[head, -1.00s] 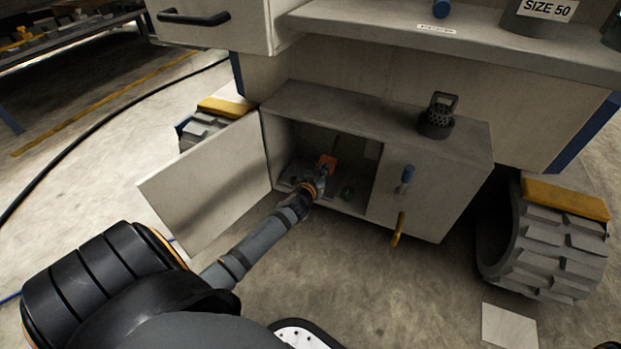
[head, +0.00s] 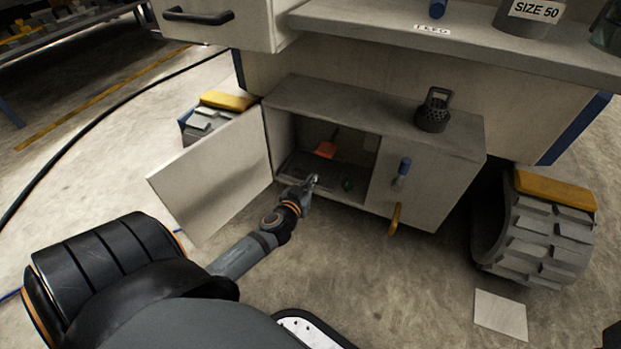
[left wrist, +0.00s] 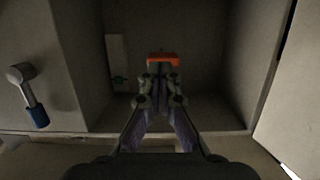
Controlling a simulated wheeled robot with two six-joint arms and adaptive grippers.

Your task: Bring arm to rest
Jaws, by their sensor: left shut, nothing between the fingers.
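My left arm comes in from the left in the head view. Its gripper (head: 312,182) is just in front of the open cabinet compartment, near its lower front edge. The gripper is shut and empty; it also shows shut in the left wrist view (left wrist: 160,82), pointing into the compartment. An orange-red object (head: 326,149) is inside the compartment, apart from the fingers. It also shows beyond the fingertips in the left wrist view (left wrist: 162,59). My right gripper is not seen.
The cabinet door (head: 212,180) stands open on the left. A small green item (head: 347,184) is in the compartment. The closed right door has a blue handle (head: 404,167). A dark perforated holder (head: 433,112) stands on top. A large wheel (head: 535,235) stands at the right.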

